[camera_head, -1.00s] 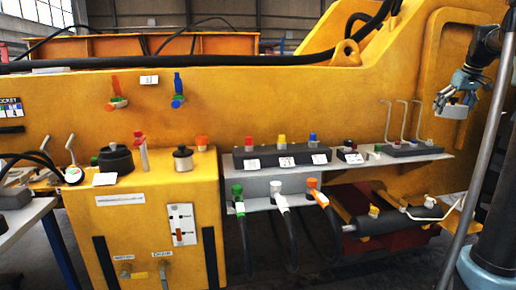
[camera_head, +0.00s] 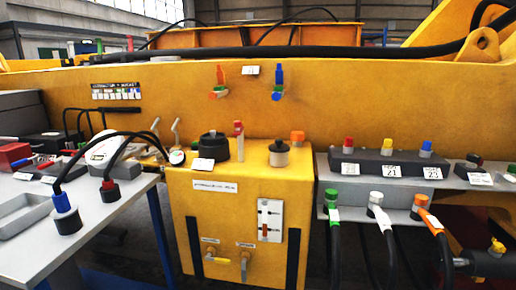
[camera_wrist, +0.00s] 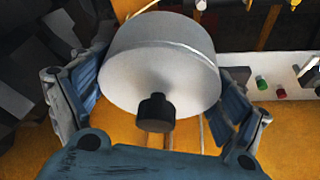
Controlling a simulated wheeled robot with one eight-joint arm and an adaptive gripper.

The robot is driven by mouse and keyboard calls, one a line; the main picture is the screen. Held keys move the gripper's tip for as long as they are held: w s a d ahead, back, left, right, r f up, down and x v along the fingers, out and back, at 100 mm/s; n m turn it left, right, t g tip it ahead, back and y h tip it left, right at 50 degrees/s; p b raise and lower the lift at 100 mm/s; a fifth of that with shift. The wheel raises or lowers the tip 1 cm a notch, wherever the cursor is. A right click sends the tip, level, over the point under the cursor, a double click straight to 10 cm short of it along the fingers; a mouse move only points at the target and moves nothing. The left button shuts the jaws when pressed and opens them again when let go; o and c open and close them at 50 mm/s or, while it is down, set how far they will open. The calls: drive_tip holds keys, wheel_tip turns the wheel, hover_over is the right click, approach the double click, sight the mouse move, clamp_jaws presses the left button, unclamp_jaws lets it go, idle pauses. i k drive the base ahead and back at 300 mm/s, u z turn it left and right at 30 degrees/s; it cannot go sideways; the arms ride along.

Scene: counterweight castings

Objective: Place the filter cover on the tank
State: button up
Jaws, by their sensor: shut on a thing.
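The filter cover looks like a pale grey round cap (camera_wrist: 158,58) with a black knob (camera_wrist: 155,112), in the wrist view. My gripper (camera_wrist: 158,90) is shut on it, with a blue-grey finger on each side. The cap hides part of the yellow surface behind it. The yellow tank (camera_head: 240,182) stands at the middle of the head view. On its top are a wide black cap (camera_head: 213,146), a smaller dark-knobbed fitting (camera_head: 279,154), a red-topped post and an orange cap (camera_head: 297,137). My gripper is outside the head view.
A grey table (camera_head: 105,220) with hoses and a tray (camera_head: 22,213) stands left of the tank. A shelf with a dark block (camera_head: 375,166) carrying coloured caps is at the right, hoses hanging below. The yellow beam (camera_head: 170,100) runs behind.

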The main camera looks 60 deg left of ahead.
sight(247, 149)
drive_tip(key=u, duration=0.05)
drive_tip(key=k, duration=1.05)
drive_tip(key=u, duration=2.1)
drive_tip(key=i, duration=1)
drive_tip(key=u, duration=0.05)
